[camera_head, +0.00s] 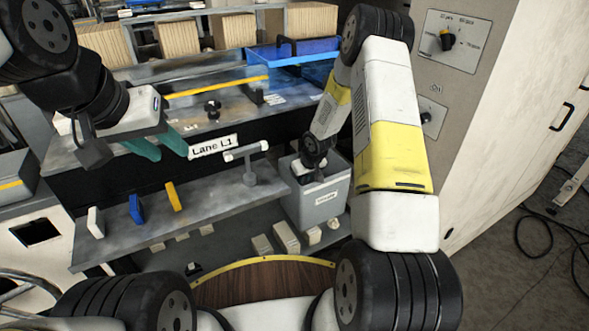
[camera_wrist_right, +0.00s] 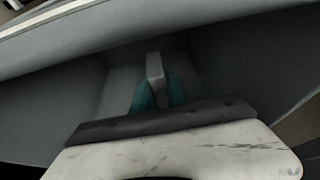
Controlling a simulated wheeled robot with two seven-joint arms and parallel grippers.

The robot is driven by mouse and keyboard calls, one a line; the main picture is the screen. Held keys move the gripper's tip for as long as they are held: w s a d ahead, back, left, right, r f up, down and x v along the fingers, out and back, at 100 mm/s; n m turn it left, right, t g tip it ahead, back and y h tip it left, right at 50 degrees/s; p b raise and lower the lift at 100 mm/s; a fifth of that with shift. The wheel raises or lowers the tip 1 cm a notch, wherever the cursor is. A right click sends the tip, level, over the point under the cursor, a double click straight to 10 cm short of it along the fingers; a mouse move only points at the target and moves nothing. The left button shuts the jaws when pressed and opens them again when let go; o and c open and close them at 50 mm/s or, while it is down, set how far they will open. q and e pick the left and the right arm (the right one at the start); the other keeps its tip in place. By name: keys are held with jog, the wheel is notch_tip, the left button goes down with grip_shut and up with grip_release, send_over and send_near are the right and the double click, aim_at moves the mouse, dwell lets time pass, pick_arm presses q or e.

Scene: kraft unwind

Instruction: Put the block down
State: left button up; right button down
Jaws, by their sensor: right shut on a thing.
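My right gripper (camera_wrist_right: 157,92) has its teal fingers shut on a pale grey block (camera_wrist_right: 155,68), seen in the right wrist view. Dark grey walls surround the block on several sides there. In the head view my right arm reaches down into the open top of a grey labelled bin (camera_head: 322,211); the fingers and the block are hidden there. I cannot tell whether the block touches the bin's floor. My left gripper (camera_head: 160,146) has its teal fingers apart and empty, in front of the bench near the "Lane L1" sign.
A white block (camera_head: 95,222), a blue block (camera_head: 136,208) and a yellow block (camera_head: 174,197) stand on the shelf (camera_head: 215,205) left of the bin. Several pale blocks (camera_head: 286,237) are on the lower level. A T-shaped handle (camera_head: 248,160) rises beside the bin. A cabinet (camera_head: 500,110) stands at right.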

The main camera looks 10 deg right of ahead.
notch_tip(320, 180, down, 2)
jog(key=shift+f, duration=0.1)
jog(key=shift+s+f, duration=0.1)
jog(key=shift+f, duration=0.45)
jog(key=c, duration=1.3)
grip_release()
jog(key=shift+c, duration=0.2)
